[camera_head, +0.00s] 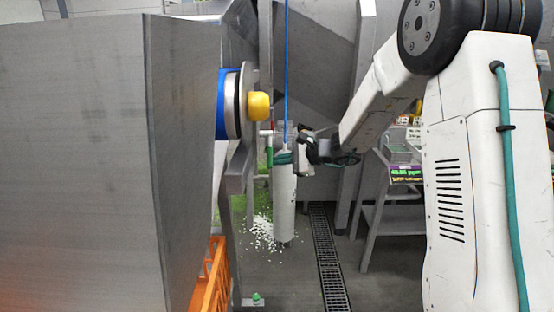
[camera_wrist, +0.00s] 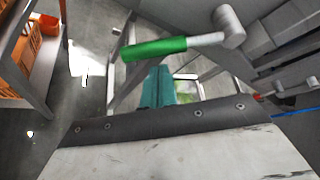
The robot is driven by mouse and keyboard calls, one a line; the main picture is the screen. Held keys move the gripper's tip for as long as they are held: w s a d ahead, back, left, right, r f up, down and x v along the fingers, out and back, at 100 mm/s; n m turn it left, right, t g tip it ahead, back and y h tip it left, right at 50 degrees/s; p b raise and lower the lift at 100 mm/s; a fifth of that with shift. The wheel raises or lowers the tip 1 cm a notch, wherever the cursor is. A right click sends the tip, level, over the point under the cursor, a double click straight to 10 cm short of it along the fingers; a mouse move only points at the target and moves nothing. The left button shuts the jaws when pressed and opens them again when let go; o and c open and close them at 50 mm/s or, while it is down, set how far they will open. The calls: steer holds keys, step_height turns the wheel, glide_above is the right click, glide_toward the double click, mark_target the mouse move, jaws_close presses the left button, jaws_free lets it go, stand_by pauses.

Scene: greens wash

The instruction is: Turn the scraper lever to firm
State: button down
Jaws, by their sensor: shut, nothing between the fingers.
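The scraper lever has a green grip (camera_wrist: 155,49) on a grey rod that runs to a round pivot at the upper right of the wrist view. In the head view the lever's green grip (camera_head: 269,152) hangs below a pale crosspiece, just left of my gripper. My gripper (camera_head: 278,159) has teal fingers, shut and empty, pointing left near the grip. In the wrist view the teal fingers (camera_wrist: 158,85) lie just below the green grip in the picture. I cannot tell whether they touch it. No firm marking is readable.
A large grey metal housing (camera_head: 80,150) fills the left. A yellow knob (camera_head: 259,106) sticks out above the lever, and a blue hose (camera_head: 286,60) hangs beside it. An orange crate (camera_head: 210,280) stands low. White bits (camera_head: 263,235) lie on the floor near a drain grate (camera_head: 328,260).

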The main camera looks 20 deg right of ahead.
steer(key=s+d+r, duration=0.1)
steer(key=s+d, duration=0.3)
steer(key=d, duration=0.3)
steer(key=shift+s+d+r, duration=0.25)
steer(key=shift+d+r, duration=0.15)
